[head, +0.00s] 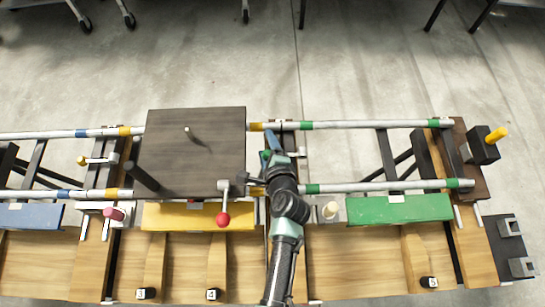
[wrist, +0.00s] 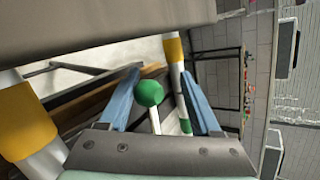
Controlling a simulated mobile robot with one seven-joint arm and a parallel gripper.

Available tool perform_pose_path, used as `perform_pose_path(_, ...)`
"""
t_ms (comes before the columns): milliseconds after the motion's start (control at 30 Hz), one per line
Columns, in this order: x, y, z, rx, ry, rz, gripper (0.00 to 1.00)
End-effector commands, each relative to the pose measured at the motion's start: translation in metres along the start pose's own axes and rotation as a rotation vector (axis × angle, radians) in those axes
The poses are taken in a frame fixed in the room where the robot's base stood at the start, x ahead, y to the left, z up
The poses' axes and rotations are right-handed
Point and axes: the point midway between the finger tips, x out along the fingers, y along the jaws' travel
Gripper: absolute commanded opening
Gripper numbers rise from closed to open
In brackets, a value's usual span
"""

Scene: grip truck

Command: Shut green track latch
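The green latch knob (wrist: 149,93) is a round ball on a pale stem, seen in the wrist view between my two blue fingers. My gripper (wrist: 160,72) is open around it; the ball looks nearer the left finger, and I cannot tell whether they touch. In the head view my gripper (head: 270,138) is over the track just right of the dark board, and a bit of the green knob (head: 265,155) shows beside it. My arm hides most of the latch there. The green block (head: 400,209) lies along the near rail at right.
The dark square board (head: 193,150) stands on the rails close left of my gripper and fills the top left of the wrist view. A red knob (head: 223,219) hangs at its near edge. A cream knob (head: 330,210) is right of my arm. White rails (head: 380,125) run across.

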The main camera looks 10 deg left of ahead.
Motion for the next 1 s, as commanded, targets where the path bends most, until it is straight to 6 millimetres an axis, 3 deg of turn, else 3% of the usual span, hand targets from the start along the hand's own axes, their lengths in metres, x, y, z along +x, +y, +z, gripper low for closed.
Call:
perform_pose_path(400,-0.079,0.001,-0.001,0.003,0.004,0.001,0.64)
perform_pose_path(600,-0.109,0.001,-0.001,0.003,0.003,0.002,0.64)
perform_pose_path(1000,-0.122,0.001,-0.001,0.001,0.002,0.003,0.64)
